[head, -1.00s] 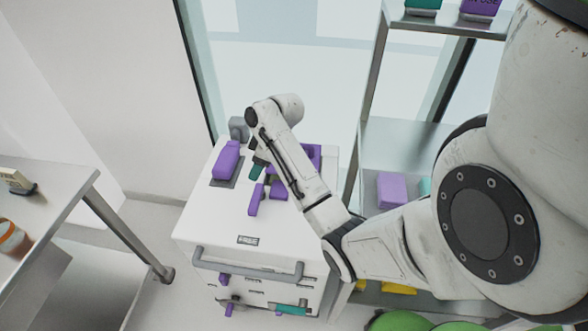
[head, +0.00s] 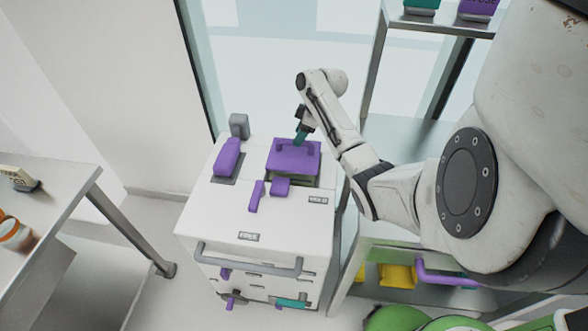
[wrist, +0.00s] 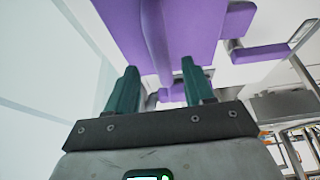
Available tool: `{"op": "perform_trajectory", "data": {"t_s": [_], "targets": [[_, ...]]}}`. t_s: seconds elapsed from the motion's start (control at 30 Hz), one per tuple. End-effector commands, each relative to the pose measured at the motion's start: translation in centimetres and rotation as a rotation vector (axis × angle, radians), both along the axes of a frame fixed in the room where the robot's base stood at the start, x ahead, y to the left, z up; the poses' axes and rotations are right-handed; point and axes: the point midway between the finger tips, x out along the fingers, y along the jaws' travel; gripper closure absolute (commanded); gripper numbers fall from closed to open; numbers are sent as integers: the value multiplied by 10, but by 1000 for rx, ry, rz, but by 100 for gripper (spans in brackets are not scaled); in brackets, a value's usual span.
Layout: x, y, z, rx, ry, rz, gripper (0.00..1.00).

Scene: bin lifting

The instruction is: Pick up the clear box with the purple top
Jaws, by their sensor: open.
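The clear box with the purple top (head: 285,162) sits on the right part of the white cart's top. Its flat purple lid (wrist: 205,30) fills the upper middle of the wrist view, with a raised purple handle (wrist: 154,40) along it. My gripper (head: 299,140) has teal fingers and is at the lid's far side, by the handle. In the wrist view, my gripper (wrist: 159,70) is open, and the handle appears between its two fingertips. I cannot tell whether the fingers touch it. The box's clear sides are mostly hidden under the lid.
The white cart (head: 215,215) also carries a purple block (head: 228,157) on the left, smaller purple pieces (head: 256,195) near the box, and a grey front handle (head: 250,260). A metal shelf (head: 400,145) stands right, a table (head: 45,195) left. A glass wall is behind.

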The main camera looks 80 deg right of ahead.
Motion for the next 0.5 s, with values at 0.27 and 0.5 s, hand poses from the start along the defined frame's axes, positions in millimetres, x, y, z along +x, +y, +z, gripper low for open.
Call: {"op": "perform_trajectory", "data": {"t_s": [0.27, 0.5], "targets": [[14, 4, -35, 3, 3, 0, 48], [18, 4, -44, 1, 1, 0, 48]]}}
